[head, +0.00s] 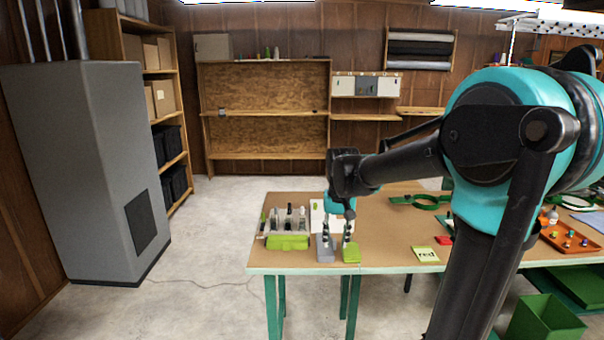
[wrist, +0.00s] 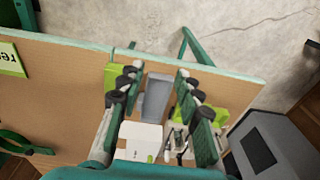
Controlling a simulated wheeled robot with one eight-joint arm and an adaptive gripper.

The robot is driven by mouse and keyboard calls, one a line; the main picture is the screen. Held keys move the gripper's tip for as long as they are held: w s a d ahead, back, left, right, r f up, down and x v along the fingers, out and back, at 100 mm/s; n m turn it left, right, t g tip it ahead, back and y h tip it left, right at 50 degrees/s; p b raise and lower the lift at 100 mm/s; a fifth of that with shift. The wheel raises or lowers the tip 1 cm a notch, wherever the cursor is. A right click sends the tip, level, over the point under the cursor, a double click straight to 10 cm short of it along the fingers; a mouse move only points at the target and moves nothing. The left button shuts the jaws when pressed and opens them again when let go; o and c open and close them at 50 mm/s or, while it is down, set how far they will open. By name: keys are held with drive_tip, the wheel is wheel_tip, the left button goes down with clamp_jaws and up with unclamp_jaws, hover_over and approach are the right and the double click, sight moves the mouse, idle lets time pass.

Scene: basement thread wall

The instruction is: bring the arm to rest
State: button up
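My gripper (head: 337,240) points down over the left part of the workbench (head: 390,258). In the wrist view its two fingers (wrist: 159,76) are spread apart with nothing gripped. A grey block (head: 326,252) stands on the bench below the fingers, and in the wrist view the grey block (wrist: 155,98) shows in the gap between them. I cannot tell the exact height of the fingertips above it. A lime green block (head: 351,254) stands just right of the grey one. My arm reaches in from the right of the head view.
A green-based rack (head: 288,242) with several upright items stands left of my gripper. A card reading "red" (head: 425,254), a small red piece (head: 445,240), green rings (head: 420,201) and an orange tray (head: 572,241) lie to the right. A grey cabinet (head: 90,165) stands far left.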

drive_tip(key=s+d+f+t, duration=0.1)
drive_tip(key=s+d+f, duration=0.3)
drive_tip(key=s+f, duration=0.2)
drive_tip(key=s+d+f+t, duration=0.2)
drive_tip(key=s+d+f, duration=0.3)
drive_tip(key=s, duration=0.5)
wheel_tip(320, 180, down, 2)
drive_tip(key=shift+s+f, duration=0.1)
drive_tip(key=shift+s, duration=0.2)
